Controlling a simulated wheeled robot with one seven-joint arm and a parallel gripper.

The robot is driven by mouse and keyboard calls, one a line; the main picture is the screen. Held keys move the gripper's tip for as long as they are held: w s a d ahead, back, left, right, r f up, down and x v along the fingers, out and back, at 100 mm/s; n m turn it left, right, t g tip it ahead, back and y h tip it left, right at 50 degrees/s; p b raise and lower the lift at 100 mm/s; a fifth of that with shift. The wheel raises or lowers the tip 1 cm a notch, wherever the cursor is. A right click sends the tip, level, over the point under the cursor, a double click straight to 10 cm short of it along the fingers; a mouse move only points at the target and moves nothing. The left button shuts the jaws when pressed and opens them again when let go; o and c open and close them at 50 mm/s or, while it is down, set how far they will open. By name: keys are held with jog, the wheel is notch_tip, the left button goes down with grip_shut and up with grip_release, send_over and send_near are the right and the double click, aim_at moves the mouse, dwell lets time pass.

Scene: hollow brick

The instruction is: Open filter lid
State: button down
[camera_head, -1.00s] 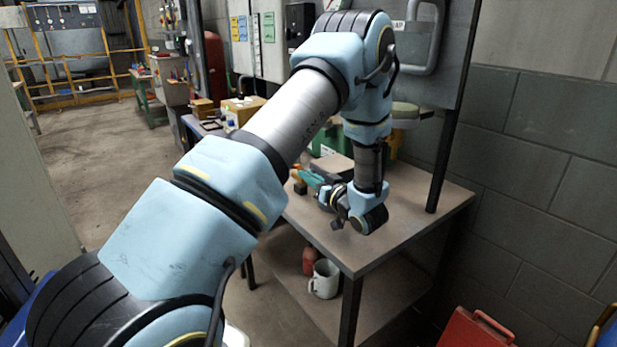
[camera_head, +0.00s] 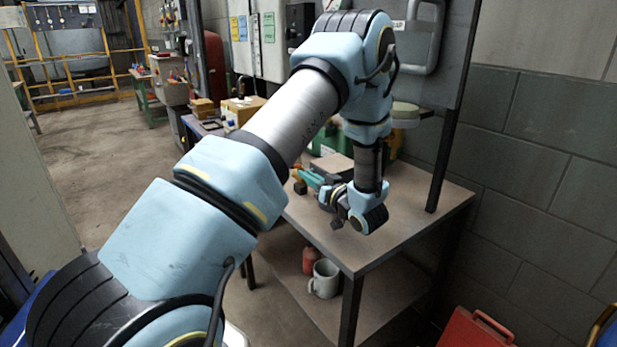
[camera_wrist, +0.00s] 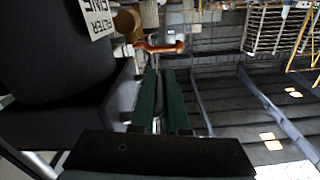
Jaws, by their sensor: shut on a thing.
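A dark filter housing (camera_wrist: 50,50) fills the left of the wrist view, with a white label (camera_wrist: 101,16) reading "FILTER". An orange-red lever handle (camera_wrist: 158,47) sticks out beside it at the fingertips. My gripper (camera_wrist: 160,75) has two long green fingers, closed on the lever; the exact contact is hard to see. In the head view my gripper (camera_head: 308,178) is low over the table, with a bit of orange (camera_head: 296,174) at its tips. The lid's seam and hinge cannot be made out, so I cannot tell how far the lid is open.
The table (camera_head: 400,215) has clear room at its front right. A white mug (camera_head: 325,278) and a red object (camera_head: 311,261) are on its lower shelf. A grey panel (camera_head: 450,60) stands behind, before a block wall (camera_head: 540,160). A red case (camera_head: 475,328) lies at bottom right.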

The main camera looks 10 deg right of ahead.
aim_at(323, 165)
dwell(0.4)
jog(key=shift+d+r+m+p, duration=0.2)
jog(key=shift+r+m+p, duration=0.25)
jog(key=shift+r, duration=0.25)
jog(key=shift+w+d+r+m+p, duration=0.35)
jog(key=shift+d+r+m+p, duration=0.3)
jog(key=shift+r, duration=0.6)
jog(key=shift+w+d+r+m+p, duration=0.3)
jog(key=shift+d+r+m+p, duration=0.35)
jog(key=shift+r, duration=0.55)
jog(key=shift+w+d+r+m+p, duration=0.35)
jog(key=shift+d+r+m+p, duration=0.3)
jog(key=shift+r, duration=0.6)
jog(key=shift+d, duration=0.1)
